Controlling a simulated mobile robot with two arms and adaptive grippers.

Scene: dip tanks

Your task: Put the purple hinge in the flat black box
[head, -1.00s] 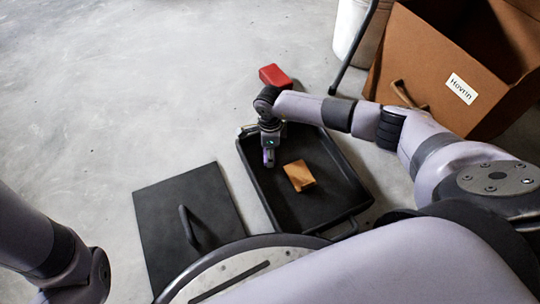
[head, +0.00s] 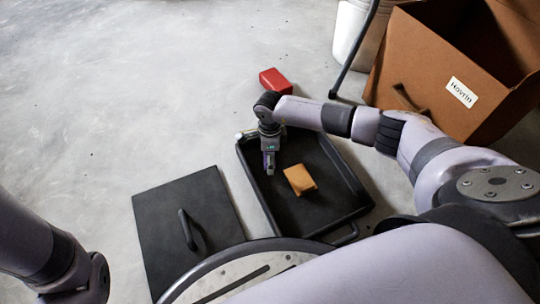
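The flat black box (head: 345,214) lies open on the floor like a shallow tray, with an orange-brown block (head: 299,179) inside. My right gripper (head: 269,170) points down over the left part of the box. Its fingertips are small and dark here, and I cannot tell whether they are apart or closed on something. I cannot make out the purple hinge clearly; a faint purplish tint shows at the fingertips. My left gripper is outside the picture; only part of the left arm shows at bottom left.
A black lid (head: 190,225) with a handle lies left of the box. A red block (head: 274,81) sits on the floor behind it. Floor at upper left is clear.

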